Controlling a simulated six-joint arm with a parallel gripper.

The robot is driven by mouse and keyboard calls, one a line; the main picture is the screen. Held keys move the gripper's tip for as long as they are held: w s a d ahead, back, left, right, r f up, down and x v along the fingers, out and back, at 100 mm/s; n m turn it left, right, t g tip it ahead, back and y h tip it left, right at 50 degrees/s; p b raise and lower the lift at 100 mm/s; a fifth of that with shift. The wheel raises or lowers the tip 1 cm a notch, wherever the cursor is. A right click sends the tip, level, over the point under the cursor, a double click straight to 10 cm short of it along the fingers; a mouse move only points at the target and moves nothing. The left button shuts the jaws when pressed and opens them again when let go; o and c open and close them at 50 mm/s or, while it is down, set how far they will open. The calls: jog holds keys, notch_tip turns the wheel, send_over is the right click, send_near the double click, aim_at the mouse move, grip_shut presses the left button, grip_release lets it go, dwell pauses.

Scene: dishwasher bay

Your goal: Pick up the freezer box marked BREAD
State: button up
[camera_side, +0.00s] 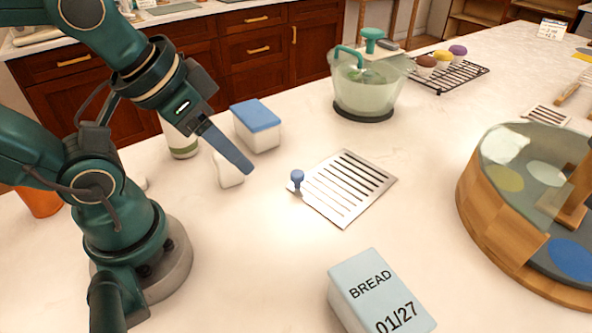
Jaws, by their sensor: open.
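The freezer box marked BREAD (372,293) stands on the white counter at the bottom middle of the side view. It is a pale box with a light blue-grey top reading "BREAD" and "01/27"; its lower end is cut off by the picture edge. My gripper (243,168) is up and to the left of it, well apart from it, at the upper left of the counter. It is open, with nothing seen between its fingers; from this angle the fingers overlap, so the gap hardly shows.
A white box with a blue lid (256,124) and a small white item (228,171) stand close to my gripper. A slotted metal plate (347,186) with a blue knob (297,177) lies between. A round wooden stand (478,214) is at right, a glass bowl (368,88) behind. Counter around BREAD is clear.

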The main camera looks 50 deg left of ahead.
jog(key=o, duration=0.6)
jog(key=d+n+g+h, duration=0.3)
jog(key=d+h, duration=0.1)
jog(key=d, duration=0.2)
jog(key=n+g+h, duration=0.5)
jog(key=n+h, duration=0.2)
jog(key=n, duration=0.2)
send_near(368, 287)
notch_tip(368, 287, up, 3)
jog(key=s, duration=0.2)
notch_tip(368, 287, down, 6)
jog(key=w+n+h, duration=0.2)
jog(key=n, duration=0.2)
jog(key=shift+w+x, duration=0.2)
jog(key=shift+x, duration=5.25)
